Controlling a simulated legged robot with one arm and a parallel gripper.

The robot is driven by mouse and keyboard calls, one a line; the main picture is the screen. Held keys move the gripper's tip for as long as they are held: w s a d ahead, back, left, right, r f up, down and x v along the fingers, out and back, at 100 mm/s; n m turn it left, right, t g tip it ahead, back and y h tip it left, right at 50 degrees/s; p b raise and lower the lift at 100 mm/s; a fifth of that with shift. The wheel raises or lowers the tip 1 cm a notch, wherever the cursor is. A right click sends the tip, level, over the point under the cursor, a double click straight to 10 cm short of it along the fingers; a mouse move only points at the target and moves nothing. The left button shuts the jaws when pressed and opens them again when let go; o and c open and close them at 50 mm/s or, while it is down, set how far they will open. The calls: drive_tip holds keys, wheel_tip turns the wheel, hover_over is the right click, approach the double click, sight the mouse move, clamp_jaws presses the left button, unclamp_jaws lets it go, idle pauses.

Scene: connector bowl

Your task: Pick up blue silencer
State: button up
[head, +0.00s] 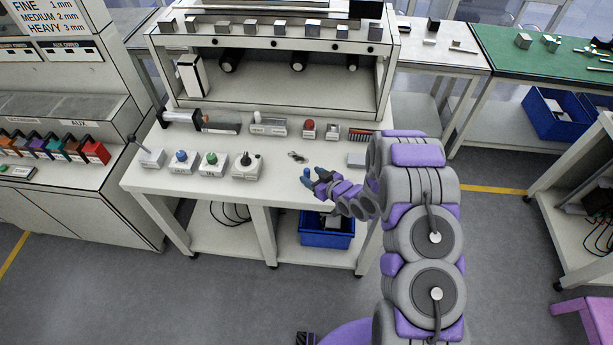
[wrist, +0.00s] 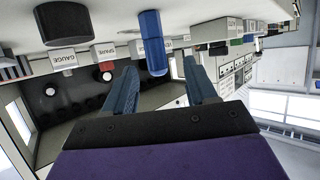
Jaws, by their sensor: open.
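The blue silencer (wrist: 151,42) is a blue cylinder in the upper middle of the wrist view, which is tilted and nearly upside down. In the head view a small blue shape (head: 306,174) at my gripper's tip, near the front of the white bench, appears to be the same silencer. My gripper (wrist: 163,84) is open and empty, with its two blue-grey fingers spread. The silencer shows ahead of the fingers, in line with the gap between them. I cannot tell how far beyond the fingertips it is.
The white bench (head: 225,182) carries a row of knob boxes, including a blue-knobbed one (head: 181,161) and a green-knobbed one (head: 211,163). A dark cylinder (wrist: 62,28) stands left of the silencer in the wrist view. A blue bin (head: 326,238) sits below the bench.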

sight(309, 174)
drive_tip(key=x, duration=0.3)
drive_tip(key=shift+w+f+b, duration=0.25)
drive_tip(key=shift+f+b, duration=0.1)
drive_tip(key=shift+w+a+f, duration=0.1)
drive_tip(key=shift+w+a, duration=0.2)
drive_tip(key=shift+w, duration=0.05)
drive_tip(key=shift+c, duration=0.2)
drive_tip(key=c, duration=1)
